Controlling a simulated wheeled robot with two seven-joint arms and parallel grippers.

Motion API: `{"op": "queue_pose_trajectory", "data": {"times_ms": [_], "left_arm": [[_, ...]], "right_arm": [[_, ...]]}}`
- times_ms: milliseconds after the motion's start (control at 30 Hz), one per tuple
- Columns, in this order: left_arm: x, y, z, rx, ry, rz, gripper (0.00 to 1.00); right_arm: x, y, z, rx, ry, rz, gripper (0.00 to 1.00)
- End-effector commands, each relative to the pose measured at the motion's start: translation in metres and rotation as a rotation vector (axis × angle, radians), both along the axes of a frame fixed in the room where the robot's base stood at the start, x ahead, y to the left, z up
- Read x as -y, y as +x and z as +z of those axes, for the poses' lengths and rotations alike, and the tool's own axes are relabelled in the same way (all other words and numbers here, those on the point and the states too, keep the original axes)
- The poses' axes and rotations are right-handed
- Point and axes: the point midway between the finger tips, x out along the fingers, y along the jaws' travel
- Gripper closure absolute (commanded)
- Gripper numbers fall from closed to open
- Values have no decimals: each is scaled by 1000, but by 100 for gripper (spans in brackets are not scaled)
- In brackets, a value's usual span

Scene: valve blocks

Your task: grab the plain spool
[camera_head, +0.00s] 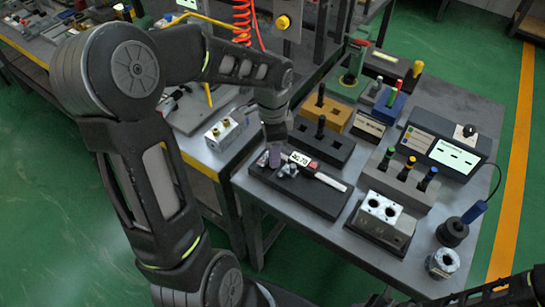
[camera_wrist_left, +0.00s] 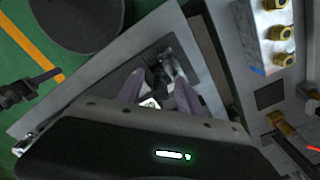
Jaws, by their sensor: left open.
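Several small metallic parts (camera_head: 289,170) sit at the left end of a black block (camera_head: 312,194) on the grey table. They are partly hidden by my left gripper, and I cannot tell for sure which is the plain spool. My left gripper (camera_head: 275,158) points down over that end of the block. In the left wrist view its two pale purple fingers (camera_wrist_left: 157,95) are apart. Dark and shiny metal parts (camera_wrist_left: 163,72) show between and just beyond them; contact cannot be told. My right gripper is out of view.
A silver valve block (camera_head: 384,222) stands front right of the black block. Black-knobbed holders (camera_head: 321,147) stand behind it. A row of coloured knobs (camera_head: 403,173) and a display box (camera_head: 445,150) are to the right. Another silver block (camera_head: 225,132) sits on the left table.

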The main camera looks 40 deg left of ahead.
Motion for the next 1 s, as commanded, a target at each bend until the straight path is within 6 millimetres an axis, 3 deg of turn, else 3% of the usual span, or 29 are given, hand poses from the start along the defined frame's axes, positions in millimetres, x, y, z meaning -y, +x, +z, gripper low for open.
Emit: {"op": "queue_pose_trajectory", "data": {"times_ms": [200, 733, 1000], "left_arm": [[0, 0, 0, 0, 0, 0, 57], [0, 0, 0, 0, 0, 0, 100], [0, 0, 0, 0, 0, 0, 100]], "right_arm": [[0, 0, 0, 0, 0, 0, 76], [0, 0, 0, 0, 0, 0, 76], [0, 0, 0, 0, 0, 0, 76]]}}
